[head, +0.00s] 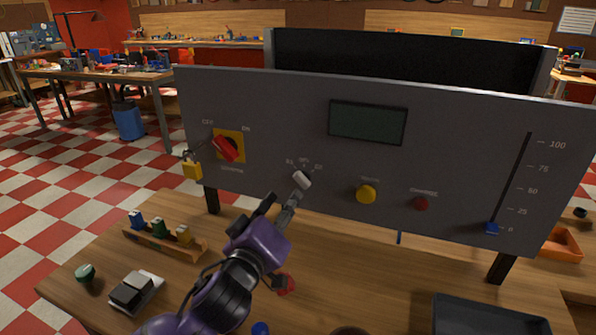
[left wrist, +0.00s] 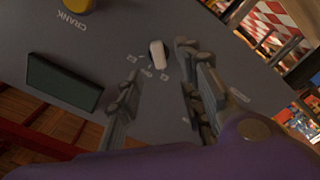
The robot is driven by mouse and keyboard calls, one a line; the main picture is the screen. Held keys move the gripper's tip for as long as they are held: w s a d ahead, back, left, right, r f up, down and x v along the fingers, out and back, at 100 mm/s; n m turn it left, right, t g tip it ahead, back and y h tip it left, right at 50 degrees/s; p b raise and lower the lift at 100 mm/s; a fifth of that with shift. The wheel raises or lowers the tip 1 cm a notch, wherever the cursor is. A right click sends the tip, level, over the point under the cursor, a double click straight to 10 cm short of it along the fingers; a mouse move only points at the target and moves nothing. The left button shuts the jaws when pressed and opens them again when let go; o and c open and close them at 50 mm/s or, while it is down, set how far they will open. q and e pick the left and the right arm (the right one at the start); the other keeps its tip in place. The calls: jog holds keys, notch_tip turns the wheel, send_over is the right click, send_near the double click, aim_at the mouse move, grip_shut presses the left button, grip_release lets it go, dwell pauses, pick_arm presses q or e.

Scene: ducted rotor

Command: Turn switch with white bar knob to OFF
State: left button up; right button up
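The switch with the white bar knob (head: 302,180) is on the grey panel (head: 270,130), below small labels that seem to read S1, OFF and S2. Its bar is tilted, upper end to the left, toward S1. The knob also shows in the left wrist view (left wrist: 157,54), close to the fingertips. My left gripper (head: 279,203) is just below and left of the knob in the head view. Its fingers are apart and empty in the left wrist view (left wrist: 158,65), with the knob in line with the gap; I cannot tell whether they touch it. My right gripper is not in view.
The panel also carries a red rotary switch (head: 228,148) with a yellow padlock (head: 192,170), a display (head: 367,122), a yellow knob (head: 366,194), a red button (head: 421,204) and a blue slider (head: 492,228). A dark tray (head: 490,300) is on the table at the front right.

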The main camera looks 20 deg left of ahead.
aim_at(300, 182)
pick_arm(q)
jog(key=w, duration=0.7)
jog(key=shift+w+d+r+p, duration=0.1)
jog(key=shift+w+d+p, duration=0.05)
jog(key=shift+w+p, duration=0.15)
grip_shut()
